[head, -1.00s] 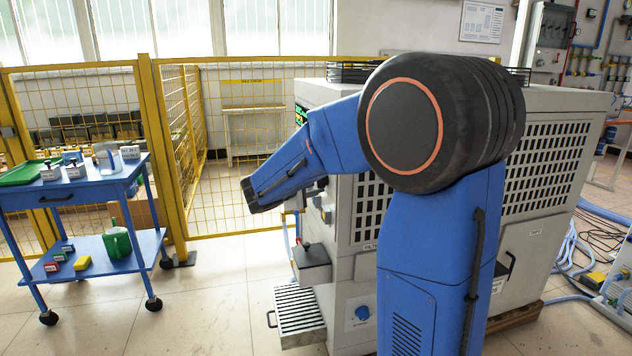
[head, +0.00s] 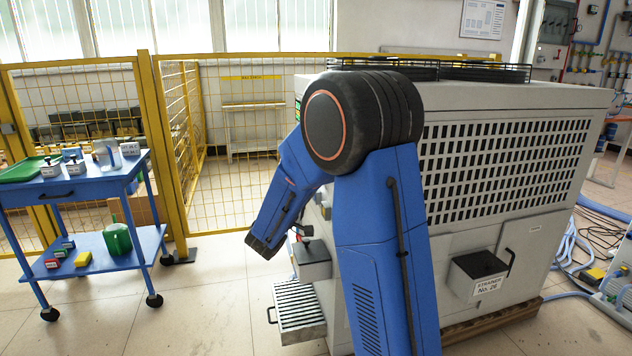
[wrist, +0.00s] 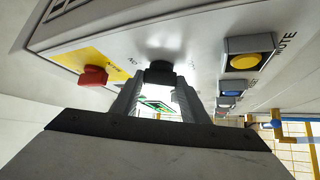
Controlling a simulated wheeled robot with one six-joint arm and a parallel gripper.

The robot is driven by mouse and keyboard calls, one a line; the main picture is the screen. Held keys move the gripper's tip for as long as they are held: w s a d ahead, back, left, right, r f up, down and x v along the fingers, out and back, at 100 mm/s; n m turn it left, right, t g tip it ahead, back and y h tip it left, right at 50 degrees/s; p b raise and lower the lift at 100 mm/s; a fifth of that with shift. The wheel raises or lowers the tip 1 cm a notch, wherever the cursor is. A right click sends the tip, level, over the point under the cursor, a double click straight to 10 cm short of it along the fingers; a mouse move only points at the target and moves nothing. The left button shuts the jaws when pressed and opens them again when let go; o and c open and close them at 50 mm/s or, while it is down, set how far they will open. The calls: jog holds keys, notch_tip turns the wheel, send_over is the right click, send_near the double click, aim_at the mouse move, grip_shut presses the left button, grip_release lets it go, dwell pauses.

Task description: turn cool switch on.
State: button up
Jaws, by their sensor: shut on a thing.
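In the wrist view my gripper (wrist: 158,88) is shut on a black knob (wrist: 158,70) on the light grey panel (wrist: 190,45). The knob sits between the fingertips, and its lower part is hidden by them. I cannot read a label that names it as the cool switch. A red knob (wrist: 93,75) on a yellow plate is to its left, apart from the fingers. In the head view the gripper is hidden by my blue arm, at the left end of the large grey machine (head: 470,215).
A yellow button (wrist: 244,61) and a blue button (wrist: 230,87) are right of the gripper. A grey box (head: 312,262) and a slatted tray (head: 300,312) jut from the machine below my arm. A blue cart (head: 75,185) stands left; floor between is clear.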

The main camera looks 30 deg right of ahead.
jog(key=shift+f+m+h, duration=0.15)
jog(key=shift+m+h, duration=0.15)
jog(key=shift+m, duration=0.1)
jog(key=o, duration=1.1)
jog(key=shift+c, duration=0.2)
jog(key=v, duration=1.7)
jog(key=shift+a, duration=0.2)
